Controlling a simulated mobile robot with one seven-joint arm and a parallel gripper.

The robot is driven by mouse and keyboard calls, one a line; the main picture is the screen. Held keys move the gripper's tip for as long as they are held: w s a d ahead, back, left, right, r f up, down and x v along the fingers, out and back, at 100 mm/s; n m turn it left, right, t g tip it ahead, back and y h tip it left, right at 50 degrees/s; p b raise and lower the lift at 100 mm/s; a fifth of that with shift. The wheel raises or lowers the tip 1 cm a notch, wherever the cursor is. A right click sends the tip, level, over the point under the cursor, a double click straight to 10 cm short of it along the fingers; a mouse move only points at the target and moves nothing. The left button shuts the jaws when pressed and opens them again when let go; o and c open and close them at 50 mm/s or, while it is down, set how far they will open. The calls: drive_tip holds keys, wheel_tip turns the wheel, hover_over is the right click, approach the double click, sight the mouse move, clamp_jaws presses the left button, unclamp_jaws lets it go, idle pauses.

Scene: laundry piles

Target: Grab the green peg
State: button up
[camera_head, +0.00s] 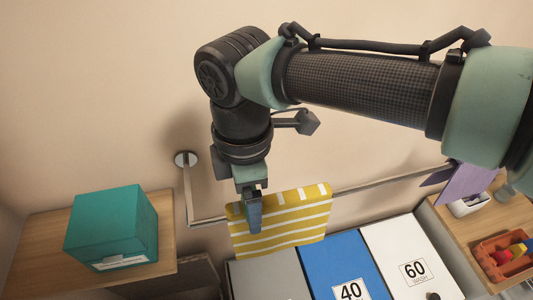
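I cannot make out a green peg in this view. My gripper (254,212) points down in front of the upper left part of a yellow and white striped cloth (290,222), which hangs over a metal rail (382,182). The fingers are seen nearly edge-on as a narrow blue-grey shape, so I cannot tell whether they are open or shut, or whether they touch the cloth. They hide a strip of the cloth and anything behind them.
A teal box (112,228) stands on a wooden shelf (35,245) at left. Below the rail are grey, blue (340,262) and white (395,245) panels, two labelled 40 and 60. A purple cloth (468,182) hangs at right. An orange tray (492,272) holds red, yellow and blue items.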

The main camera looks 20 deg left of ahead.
clamp_jaws()
idle(0.3)
drive_tip(key=shift+r, duration=0.15)
